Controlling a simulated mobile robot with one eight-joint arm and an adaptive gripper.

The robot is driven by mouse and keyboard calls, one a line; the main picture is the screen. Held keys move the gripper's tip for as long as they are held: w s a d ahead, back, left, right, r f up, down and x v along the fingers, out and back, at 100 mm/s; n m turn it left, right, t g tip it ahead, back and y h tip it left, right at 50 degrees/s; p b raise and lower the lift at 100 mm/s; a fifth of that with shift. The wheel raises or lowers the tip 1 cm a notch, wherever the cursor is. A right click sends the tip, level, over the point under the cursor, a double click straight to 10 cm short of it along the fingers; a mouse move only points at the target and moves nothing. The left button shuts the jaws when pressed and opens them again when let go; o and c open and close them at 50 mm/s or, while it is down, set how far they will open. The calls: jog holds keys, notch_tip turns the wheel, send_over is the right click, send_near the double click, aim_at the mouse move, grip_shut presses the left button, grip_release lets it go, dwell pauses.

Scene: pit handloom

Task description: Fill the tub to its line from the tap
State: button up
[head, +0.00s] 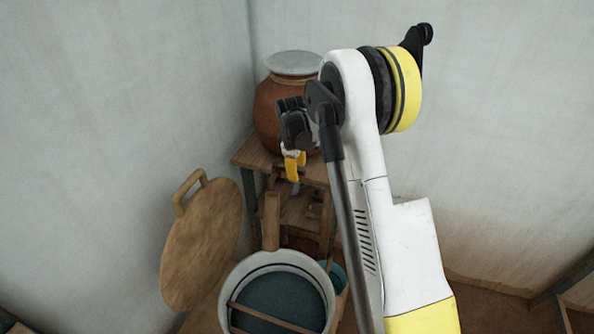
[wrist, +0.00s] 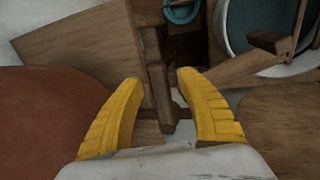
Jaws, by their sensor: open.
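The white-walled tub (head: 233,301) stands low in front, with dark teal liquid (head: 280,298) inside. A dark line (head: 279,267) runs round its inner wall above the liquid. It also shows at the top right of the wrist view (wrist: 222,30). A clay pot (head: 268,112) stands on a wooden stand behind; its side fills the left of the wrist view (wrist: 45,125). My gripper (head: 293,172) is open in front of the pot. In the wrist view its yellow fingers (wrist: 159,80) flank a dark wooden piece (wrist: 159,98), apparently the tap. I cannot tell whether they touch it.
A wooden stick (head: 265,318) lies across the tub, and an upright wooden handle (head: 271,222) rises behind it. A small teal vessel (head: 340,276) sits beside the tub. A round wooden lid (head: 200,250) leans at the left wall. The stand (head: 252,157) is close below my gripper.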

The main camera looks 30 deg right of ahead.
grip_shut()
jog(key=shift+s+a, duration=0.1)
jog(key=shift+a, duration=0.05)
jog(key=s+a+m+g+b, duration=0.1)
jog(key=s+a+m+b, duration=0.1)
jog(key=a+m, duration=0.3)
jog(key=shift+a+m+g+h, duration=0.3)
jog(key=shift+a+m+g, duration=0.1)
jog(key=shift+m, duration=2)
